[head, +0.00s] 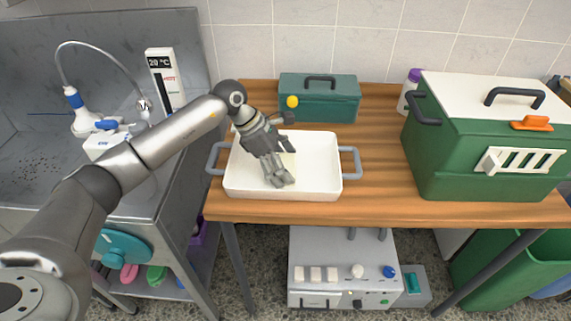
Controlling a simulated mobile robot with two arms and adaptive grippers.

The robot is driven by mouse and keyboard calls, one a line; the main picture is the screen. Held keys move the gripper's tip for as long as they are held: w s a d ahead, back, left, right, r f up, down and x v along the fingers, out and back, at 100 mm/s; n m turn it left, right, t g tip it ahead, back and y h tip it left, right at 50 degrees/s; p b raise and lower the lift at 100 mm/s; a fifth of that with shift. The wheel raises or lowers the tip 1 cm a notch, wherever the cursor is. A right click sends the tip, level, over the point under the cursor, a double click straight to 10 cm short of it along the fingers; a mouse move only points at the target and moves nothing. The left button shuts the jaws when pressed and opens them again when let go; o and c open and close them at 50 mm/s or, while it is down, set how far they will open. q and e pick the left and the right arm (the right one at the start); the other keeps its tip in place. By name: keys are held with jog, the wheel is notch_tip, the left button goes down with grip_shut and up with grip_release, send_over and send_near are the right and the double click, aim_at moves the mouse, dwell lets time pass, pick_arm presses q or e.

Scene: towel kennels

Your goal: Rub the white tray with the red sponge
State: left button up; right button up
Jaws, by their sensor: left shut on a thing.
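The white tray (325,165) sits on the wooden table, with a grey handle at each end. My left gripper (279,178) comes in from the left and points down into the tray, left of its middle. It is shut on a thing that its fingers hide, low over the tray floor. I cannot tell whether it touches the floor. No red sponge can be made out. My right gripper is not in view.
A teal toolbox (318,97) stands behind the tray, with a small yellow ball (292,101) showing in front of it. A big green box (480,150) with a white lid fills the right of the wooden table (380,195). A metal sink (60,130) is at left.

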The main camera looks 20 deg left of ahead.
pick_arm(q)
notch_tip(320, 180, up, 2)
jog(key=shift+r+p, duration=0.1)
jog(key=shift+p, duration=0.2)
jog(key=shift+a+r, duration=0.1)
jog(key=shift+r, duration=0.2)
notch_tip(320, 180, up, 3)
jog(key=shift+w+f+p, duration=0.1)
jog(key=shift+w+p, duration=0.05)
jog(key=shift+p, duration=0.8)
jog(key=shift+r+p, duration=0.35)
jog(key=shift+r, duration=0.85)
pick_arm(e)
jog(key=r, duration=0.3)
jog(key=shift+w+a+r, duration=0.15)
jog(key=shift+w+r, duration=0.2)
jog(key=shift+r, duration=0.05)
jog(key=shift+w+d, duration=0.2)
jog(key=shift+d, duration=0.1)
